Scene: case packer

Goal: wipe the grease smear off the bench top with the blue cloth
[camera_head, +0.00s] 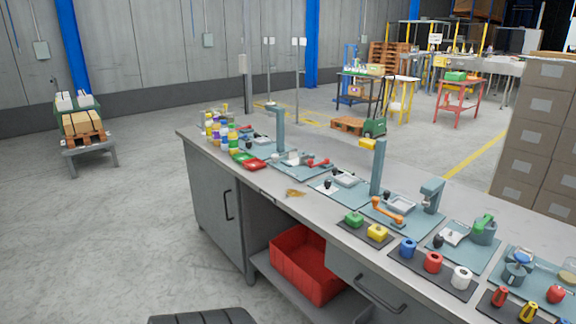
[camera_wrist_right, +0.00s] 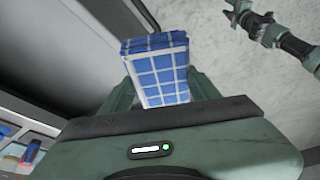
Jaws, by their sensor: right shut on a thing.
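The blue cloth (camera_wrist_right: 160,72), with a white check pattern, is folded and held between the fingers of my right gripper (camera_wrist_right: 167,88) in the right wrist view. The grease smear (camera_head: 295,193) is a small brown-orange patch near the front edge of the grey bench top (camera_head: 268,186) in the head view. Neither gripper shows in the head view, and the cloth is apart from the smear. Part of my left arm, seemingly with its gripper (camera_wrist_right: 238,12), shows at the upper right of the right wrist view, too small to tell its jaws.
A red bin (camera_head: 306,265) is on the shelf below. Bench top around the smear is clear.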

